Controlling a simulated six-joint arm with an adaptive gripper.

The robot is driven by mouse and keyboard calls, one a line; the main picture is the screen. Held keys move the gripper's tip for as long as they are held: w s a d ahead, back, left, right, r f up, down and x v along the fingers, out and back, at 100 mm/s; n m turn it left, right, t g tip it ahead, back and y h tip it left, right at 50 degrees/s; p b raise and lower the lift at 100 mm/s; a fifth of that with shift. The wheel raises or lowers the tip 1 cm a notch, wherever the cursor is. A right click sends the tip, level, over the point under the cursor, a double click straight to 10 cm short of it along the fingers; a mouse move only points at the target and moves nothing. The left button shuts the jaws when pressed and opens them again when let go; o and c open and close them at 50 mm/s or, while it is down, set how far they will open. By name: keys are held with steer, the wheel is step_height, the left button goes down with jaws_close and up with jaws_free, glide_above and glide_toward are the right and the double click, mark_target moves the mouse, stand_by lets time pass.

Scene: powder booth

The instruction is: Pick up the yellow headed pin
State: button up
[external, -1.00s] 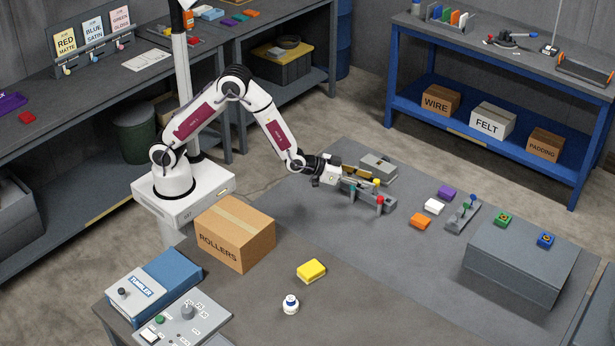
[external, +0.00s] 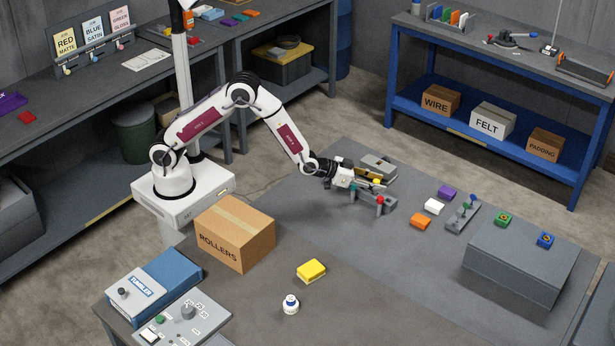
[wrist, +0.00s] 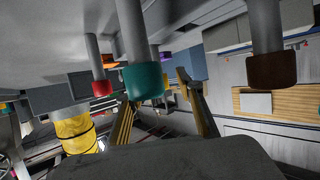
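The yellow headed pin (external: 376,181) shows as a small yellow head at my gripper's tip in the external view. Beside it, a red headed pin (external: 380,200) stands in a grey holder (external: 389,207). A teal headed pin (wrist: 143,82) also shows, largely behind my gripper in the external view. My gripper (external: 370,184) is low over the holder. In the wrist view its two fingers (wrist: 165,95) are apart, with the teal head close in front of them. Red (wrist: 102,88) and brown (wrist: 271,70) heads flank it.
A grey device (external: 378,166) lies just behind the holder. The ROLLERS box (external: 235,233) is at left. The mat in front is clear.

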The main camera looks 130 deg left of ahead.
jaws_close()
steer(key=shift+r, duration=5.05)
